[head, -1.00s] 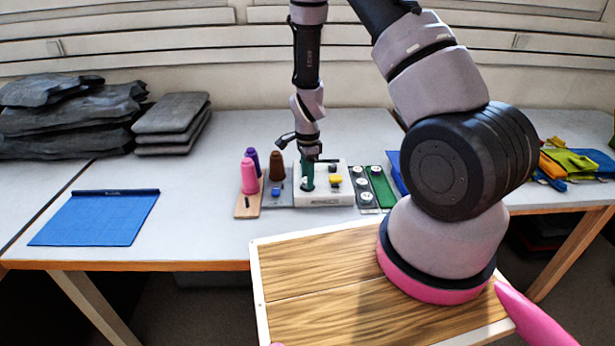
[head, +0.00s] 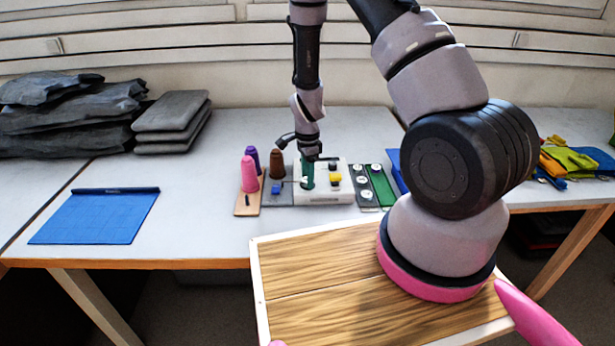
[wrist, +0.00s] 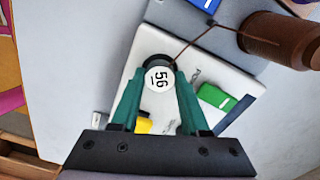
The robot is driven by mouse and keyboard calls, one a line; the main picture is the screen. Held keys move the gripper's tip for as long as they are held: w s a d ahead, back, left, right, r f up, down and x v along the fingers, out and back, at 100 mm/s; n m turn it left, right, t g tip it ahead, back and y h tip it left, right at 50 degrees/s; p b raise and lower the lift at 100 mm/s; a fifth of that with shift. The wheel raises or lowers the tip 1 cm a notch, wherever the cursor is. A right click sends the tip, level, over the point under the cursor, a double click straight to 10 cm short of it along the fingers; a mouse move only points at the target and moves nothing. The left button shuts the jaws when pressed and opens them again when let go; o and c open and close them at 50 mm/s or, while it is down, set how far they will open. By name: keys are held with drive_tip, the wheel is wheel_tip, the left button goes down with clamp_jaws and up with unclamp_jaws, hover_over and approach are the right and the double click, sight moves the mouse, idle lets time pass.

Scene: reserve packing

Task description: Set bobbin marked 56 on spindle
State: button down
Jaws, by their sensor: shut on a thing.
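The bobbin marked 56 (wrist: 158,79) shows a white round face with a dark rim in the wrist view. My gripper (wrist: 157,85) is shut on it, with green fingers on either side. In the head view my gripper (head: 308,178) points down over the white machine block (head: 325,196), near its left part. The spindle cannot be made out; it may be hidden under the bobbin and fingers. I cannot tell whether the bobbin touches the block.
A brown thread cone (head: 277,164), a pink cone (head: 249,174) and a purple cone (head: 252,156) stand left of the block. Trays with white discs (head: 362,180) lie on its right. A blue mat (head: 97,217) lies farther left, with clear table between.

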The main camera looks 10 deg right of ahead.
drive_tip(key=shift+c, duration=1.6)
unclamp_jaws()
drive_tip(key=shift+o, duration=0.3)
drive_tip(key=shift+o, duration=1.3)
drive_tip(key=shift+r, duration=3.85)
